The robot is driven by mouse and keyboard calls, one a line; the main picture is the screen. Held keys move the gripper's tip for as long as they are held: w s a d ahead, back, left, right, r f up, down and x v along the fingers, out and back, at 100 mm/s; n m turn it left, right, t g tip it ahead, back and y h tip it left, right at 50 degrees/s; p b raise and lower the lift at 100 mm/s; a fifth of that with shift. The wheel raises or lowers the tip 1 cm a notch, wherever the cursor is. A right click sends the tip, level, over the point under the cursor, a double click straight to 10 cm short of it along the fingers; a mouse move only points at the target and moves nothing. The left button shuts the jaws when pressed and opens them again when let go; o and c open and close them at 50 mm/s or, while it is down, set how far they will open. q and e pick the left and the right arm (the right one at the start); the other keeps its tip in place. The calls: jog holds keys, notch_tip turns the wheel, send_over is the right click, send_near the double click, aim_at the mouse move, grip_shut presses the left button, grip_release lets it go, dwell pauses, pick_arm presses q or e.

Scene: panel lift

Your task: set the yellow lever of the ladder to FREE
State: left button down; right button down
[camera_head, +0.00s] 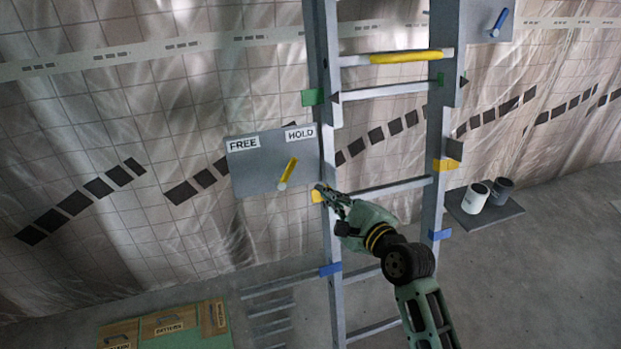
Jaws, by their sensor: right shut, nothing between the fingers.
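The ladder (435,150) stands upright in front of the sheeted wall. A grey plate (250,178) at its left rail carries the labels FREE (243,144) on the left and HOLD (300,134) on the right. The yellow lever (289,170) on the plate tilts up and to the right, with its top toward HOLD. My right gripper (319,188) is shut and empty, at the ladder's left rail, to the right of the lever's lower end. Whether it touches the rail or plate I cannot tell. My left gripper is not in view.
A yellow-wrapped bar (410,57) crosses the ladder higher up. A plate with a blue lever (499,22) is at the top right. Two cups (475,198) stand on a dark board at the right. Cardboard boxes (168,321) lie at the lower left.

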send_near(301, 169)
jog(key=x, duration=0.5)
jog(key=shift+f, duration=0.3)
jog(key=shift+d+r+p, duration=0.1)
jog(key=shift+p, duration=0.2)
jog(key=shift+r, duration=0.1)
jog(key=shift+n+p, duration=0.35)
jog(key=shift+n, duration=0.05)
jog(key=shift+r, duration=0.1)
